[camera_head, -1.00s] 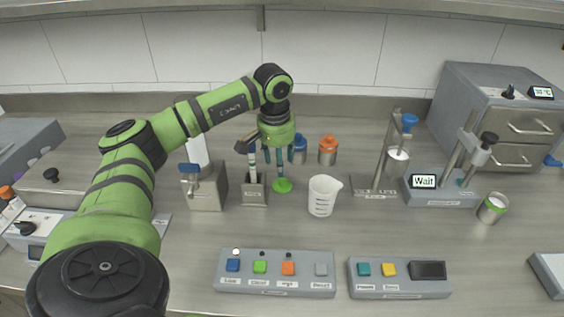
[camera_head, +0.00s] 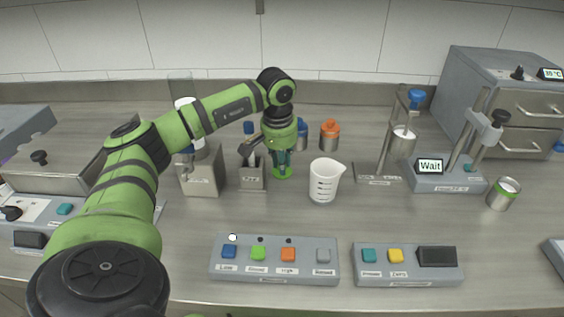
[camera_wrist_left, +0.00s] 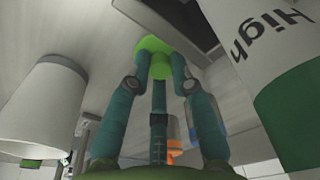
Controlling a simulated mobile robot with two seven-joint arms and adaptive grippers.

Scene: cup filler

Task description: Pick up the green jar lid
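The green jar lid (camera_head: 283,174) is a small round bright-green piece low over or on the counter, between the small metal holder and the white measuring beaker. My left gripper (camera_head: 282,163) points down right above it, its teal fingers drawn close together. In the left wrist view, the fingertips (camera_wrist_left: 160,68) meet at the lid (camera_wrist_left: 153,44) and look shut on it. The fingers hide part of the lid, and I cannot tell whether it touches the counter. My right gripper is not in view.
The white measuring beaker (camera_head: 325,181) stands close to the right of the lid. The metal holder (camera_head: 251,175) is close on the left. Jars with orange (camera_head: 330,129) and blue tops stand behind. A button panel (camera_head: 273,262) lies in front. The counter between is clear.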

